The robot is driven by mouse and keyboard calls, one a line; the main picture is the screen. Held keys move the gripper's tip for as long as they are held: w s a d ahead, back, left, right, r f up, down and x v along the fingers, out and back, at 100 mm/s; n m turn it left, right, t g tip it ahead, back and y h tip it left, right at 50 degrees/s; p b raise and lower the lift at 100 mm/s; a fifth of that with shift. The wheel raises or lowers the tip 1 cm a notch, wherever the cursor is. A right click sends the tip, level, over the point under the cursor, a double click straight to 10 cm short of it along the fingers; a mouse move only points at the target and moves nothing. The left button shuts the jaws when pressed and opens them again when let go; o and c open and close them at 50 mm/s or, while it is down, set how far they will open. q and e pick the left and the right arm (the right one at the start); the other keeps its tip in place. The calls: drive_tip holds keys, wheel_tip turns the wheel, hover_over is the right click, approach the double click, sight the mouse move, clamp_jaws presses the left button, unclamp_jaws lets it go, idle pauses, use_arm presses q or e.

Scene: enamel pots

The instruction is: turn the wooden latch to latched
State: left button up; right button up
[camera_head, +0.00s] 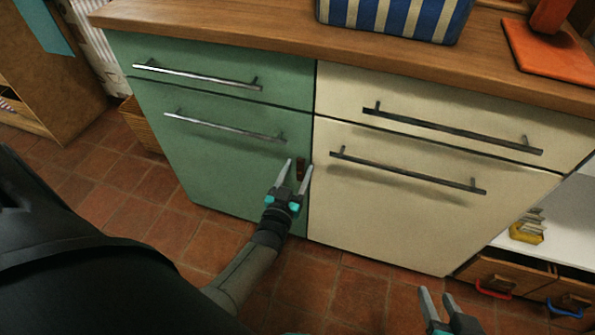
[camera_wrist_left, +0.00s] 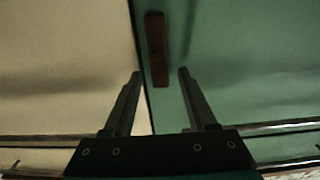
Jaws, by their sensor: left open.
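The wooden latch (camera_head: 301,168) is a small dark brown bar on the green door, close to the seam with the cream cabinet. It stands upright along the seam and does not visibly cross it. It also shows in the left wrist view (camera_wrist_left: 156,48). My left gripper (camera_head: 299,164) is open, with one finger on each side of the latch's line; the left wrist view shows gaps between the fingers (camera_wrist_left: 160,72) and the latch. Whether either finger touches it is not clear. My right gripper (camera_head: 435,293) is open and empty at the bottom, away from the cabinets.
The green cabinet (camera_head: 215,155) and cream cabinet (camera_head: 390,210) carry long metal bar handles. A wooden countertop (camera_head: 270,36) holds a blue-striped container (camera_head: 395,15) and an orange board (camera_head: 550,55). A low shelf with small drawers (camera_head: 510,272) stands at right. Tiled floor lies in front.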

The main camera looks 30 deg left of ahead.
use_arm(q)
clamp_jaws()
idle(0.5)
